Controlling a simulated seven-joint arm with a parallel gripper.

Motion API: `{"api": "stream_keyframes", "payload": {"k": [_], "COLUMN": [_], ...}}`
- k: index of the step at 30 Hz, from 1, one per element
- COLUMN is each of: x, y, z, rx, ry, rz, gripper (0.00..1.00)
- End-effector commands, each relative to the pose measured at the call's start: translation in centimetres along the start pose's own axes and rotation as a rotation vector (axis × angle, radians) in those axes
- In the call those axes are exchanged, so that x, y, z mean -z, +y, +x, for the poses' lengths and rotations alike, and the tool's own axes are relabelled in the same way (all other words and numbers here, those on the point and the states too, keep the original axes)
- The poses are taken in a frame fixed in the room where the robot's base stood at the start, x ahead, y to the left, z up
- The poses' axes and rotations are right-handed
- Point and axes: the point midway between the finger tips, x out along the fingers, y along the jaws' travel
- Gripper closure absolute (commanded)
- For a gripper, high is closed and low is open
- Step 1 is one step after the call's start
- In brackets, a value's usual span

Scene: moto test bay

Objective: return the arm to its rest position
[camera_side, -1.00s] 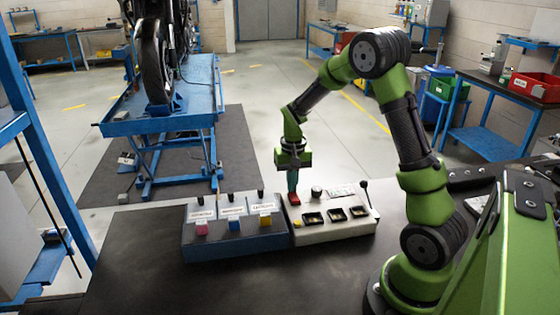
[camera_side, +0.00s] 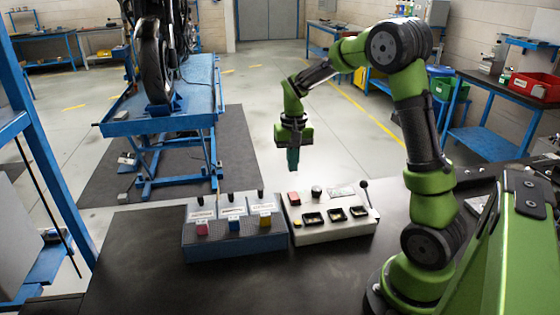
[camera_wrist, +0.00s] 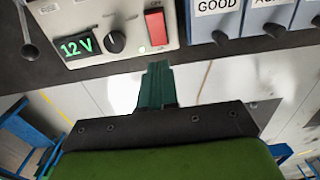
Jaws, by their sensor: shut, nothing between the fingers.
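My gripper (camera_side: 293,160) hangs above and behind the control panel, clear of it, with its teal fingers pointing down. The fingers are shut with nothing between them. In the wrist view my gripper (camera_wrist: 157,68) shows as closed teal fingers below the panel's edge. My arm reaches in from the right, its elbow raised high.
The white panel (camera_side: 338,232) has a red rocker switch (camera_wrist: 156,27), a black knob (camera_wrist: 116,41), a lever (camera_side: 365,190) and a display (camera_wrist: 78,45) reading 12 V. A blue-grey box (camera_side: 233,244) with labelled compartments stands beside it. A motorcycle lift (camera_side: 190,105) stands behind.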

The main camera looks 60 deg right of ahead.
Motion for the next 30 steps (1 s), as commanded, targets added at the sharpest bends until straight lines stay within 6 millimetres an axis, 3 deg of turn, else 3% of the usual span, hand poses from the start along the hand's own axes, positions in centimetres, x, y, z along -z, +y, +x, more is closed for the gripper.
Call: {"api": "stream_keyframes", "payload": {"k": [10,12,14,22,30], "x": [0.1,-0.8,-2.0,-10.6,-19.6], "y": [0.0,0.0,-0.5,-3.4,-4.3], "z": [0.0,0.6,0.0,-5.5,-9.4], "rx": [0.003,0.01,0.035,0.213,0.387], "ry": [0.006,-0.005,0.007,0.146,0.318], "rz": [-0.002,-0.006,-0.021,-0.157,-0.319], "gripper": [1.0,1.0,1.0,1.0,1.0]}}
